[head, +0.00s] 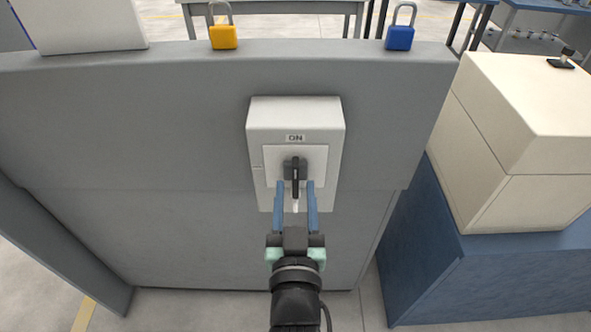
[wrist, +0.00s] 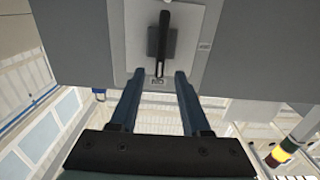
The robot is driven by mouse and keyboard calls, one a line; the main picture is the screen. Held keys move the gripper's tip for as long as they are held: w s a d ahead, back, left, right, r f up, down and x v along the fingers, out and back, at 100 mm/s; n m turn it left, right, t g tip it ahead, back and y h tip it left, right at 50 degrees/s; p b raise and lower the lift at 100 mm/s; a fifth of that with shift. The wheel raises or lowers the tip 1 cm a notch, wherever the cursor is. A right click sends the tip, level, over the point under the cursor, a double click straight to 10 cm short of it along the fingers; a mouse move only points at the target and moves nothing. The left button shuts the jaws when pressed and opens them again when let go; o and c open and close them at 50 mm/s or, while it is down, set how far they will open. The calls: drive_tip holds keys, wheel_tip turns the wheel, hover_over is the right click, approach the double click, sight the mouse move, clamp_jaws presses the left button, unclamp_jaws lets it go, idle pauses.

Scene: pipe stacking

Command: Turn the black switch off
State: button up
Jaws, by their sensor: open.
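The black switch (head: 295,172) is on a white switch box (head: 296,110) fixed to a grey panel. Its handle stands upright, and a label above it reads ON. In the wrist view the black handle (wrist: 163,40) lies along the picture's vertical, beyond the fingertips. My gripper (head: 295,184) is open, with its two blue fingers on either side of the handle's lower end in the head view. The wrist view shows my gripper (wrist: 157,74) open and empty, with the fingertips near the white face plate. I cannot tell whether they touch anything.
A yellow padlock (head: 224,37) and a blue padlock (head: 400,37) stand on the panel's top edge (head: 310,50). A cream box (head: 530,130) sits on a blue cabinet (head: 430,240) to the right. The panel face around the switch box is clear.

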sight(295, 175)
drive_tip(key=shift+w, duration=2.1)
clamp_jaws()
